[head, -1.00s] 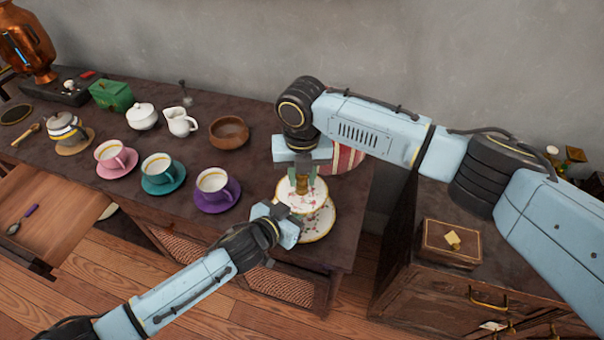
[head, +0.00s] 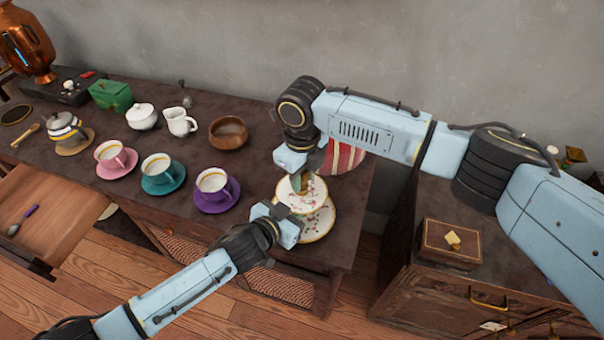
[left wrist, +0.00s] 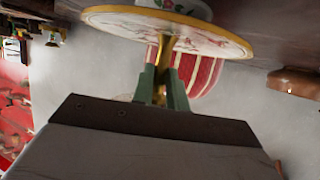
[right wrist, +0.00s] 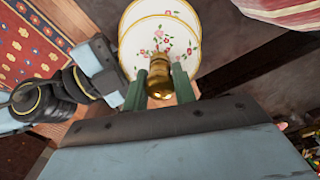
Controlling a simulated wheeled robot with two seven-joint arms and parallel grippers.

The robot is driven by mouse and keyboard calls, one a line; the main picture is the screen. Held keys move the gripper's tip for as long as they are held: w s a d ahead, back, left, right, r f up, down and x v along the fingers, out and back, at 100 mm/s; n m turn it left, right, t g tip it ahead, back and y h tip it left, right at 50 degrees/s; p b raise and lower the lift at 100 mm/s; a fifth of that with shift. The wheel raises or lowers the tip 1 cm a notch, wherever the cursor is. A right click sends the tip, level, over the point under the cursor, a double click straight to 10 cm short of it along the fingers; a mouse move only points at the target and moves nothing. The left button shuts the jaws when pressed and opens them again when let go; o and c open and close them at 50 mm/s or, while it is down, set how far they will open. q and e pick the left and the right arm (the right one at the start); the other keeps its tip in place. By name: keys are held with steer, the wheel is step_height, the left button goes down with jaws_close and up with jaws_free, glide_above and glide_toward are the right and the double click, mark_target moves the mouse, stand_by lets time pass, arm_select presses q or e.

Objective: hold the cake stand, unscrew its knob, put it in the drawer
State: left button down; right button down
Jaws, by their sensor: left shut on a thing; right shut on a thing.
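The cake stand (head: 318,223) has white floral plates with gold rims and stands at the right end of the sideboard. My left gripper (left wrist: 160,88) is shut on its gold stem below a plate; in the head view it comes in from the front left. The gold knob (right wrist: 160,76) is at the top of the stand. My right gripper (right wrist: 158,90) is shut on the knob from above, with its green fingers on either side. The open drawer (head: 62,208) is at the far left and holds a spoon with a purple handle (head: 24,219).
Pink, teal and purple cups on saucers (head: 215,200) stand between the drawer and the stand. A wooden bowl (head: 228,133) and a white creamer (head: 180,122) are behind them. A red-striped object (head: 345,158) is close behind the stand. A wooden box (head: 451,246) sits on the right cabinet.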

steer(key=shift+r, duration=0.15)
steer(key=shift+r, duration=0.95)
steer(key=shift+r, duration=2)
arm_select(q)
steer(key=c, duration=1.3)
jaws_free()
steer(key=v, duration=1.2)
steer(key=shift+a+f, duration=0.1)
